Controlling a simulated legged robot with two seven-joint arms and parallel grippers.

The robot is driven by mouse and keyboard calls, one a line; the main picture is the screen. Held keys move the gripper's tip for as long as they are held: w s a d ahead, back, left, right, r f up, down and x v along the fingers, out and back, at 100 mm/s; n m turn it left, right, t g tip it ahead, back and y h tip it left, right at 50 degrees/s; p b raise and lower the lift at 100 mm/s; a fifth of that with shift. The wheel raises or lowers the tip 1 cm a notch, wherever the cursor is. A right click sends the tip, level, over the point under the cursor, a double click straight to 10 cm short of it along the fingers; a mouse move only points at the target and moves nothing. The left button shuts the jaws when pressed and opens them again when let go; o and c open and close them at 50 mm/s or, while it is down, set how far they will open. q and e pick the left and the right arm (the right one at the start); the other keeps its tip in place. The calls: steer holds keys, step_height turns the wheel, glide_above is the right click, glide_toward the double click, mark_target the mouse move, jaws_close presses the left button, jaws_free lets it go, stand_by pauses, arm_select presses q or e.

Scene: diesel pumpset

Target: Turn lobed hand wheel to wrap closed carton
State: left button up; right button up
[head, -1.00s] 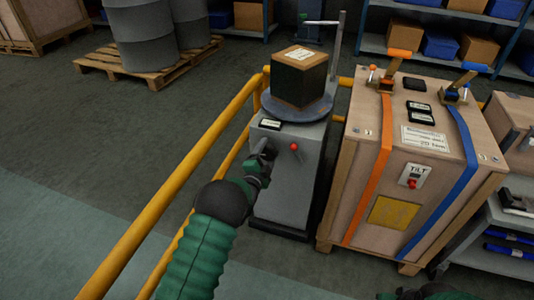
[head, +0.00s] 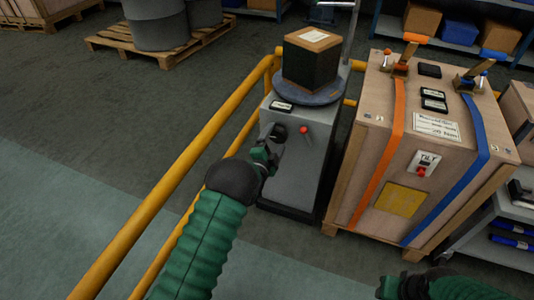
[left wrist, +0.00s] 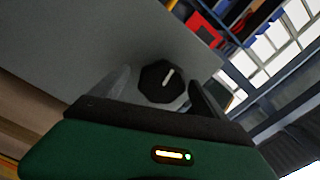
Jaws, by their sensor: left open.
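The lobed hand wheel (head: 278,133) is a dark knob on the front of a grey wrapping machine (head: 298,175). In the left wrist view the dark wheel (left wrist: 161,82), with a white mark, shows between my open fingers. My left gripper (head: 267,152) is just in front of it; I cannot tell whether the fingers touch it. The closed carton (head: 310,60), dark with a brown top and white label, sits on the round turntable (head: 307,94) above. My right gripper (head: 400,287) shows only partly at the bottom edge; its fingers are unclear.
A red knob (head: 304,130) sits right of the wheel. A yellow rail (head: 178,160) runs along the left. A strapped wooden crate (head: 375,165) stands close on the right. A pallet with grey drums (head: 160,35) is at the back left. The floor at left is clear.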

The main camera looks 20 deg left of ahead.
arm_select(q)
steer(key=s+p, duration=0.4)
steer(key=s, duration=1)
steer(key=shift+s+a+p, duration=0.2)
steer(key=shift+s+p, duration=0.15)
steer(key=shift+p, duration=0.05)
steer(key=s+d+r+n+g, duration=0.1)
steer(key=s+r+n+g, duration=0.1)
steer(key=s+n+g, duration=0.8)
steer(key=s+d+r+n+g, duration=0.25)
steer(key=s+g, duration=0.25)
steer(key=s, duration=0.9)
step_height(320, 180, up, 34)
steer(key=n+p, duration=0.1)
steer(key=p, duration=3.4)
steer(key=shift+s+a+r+y, duration=0.25)
steer(key=shift+y, duration=0.05)
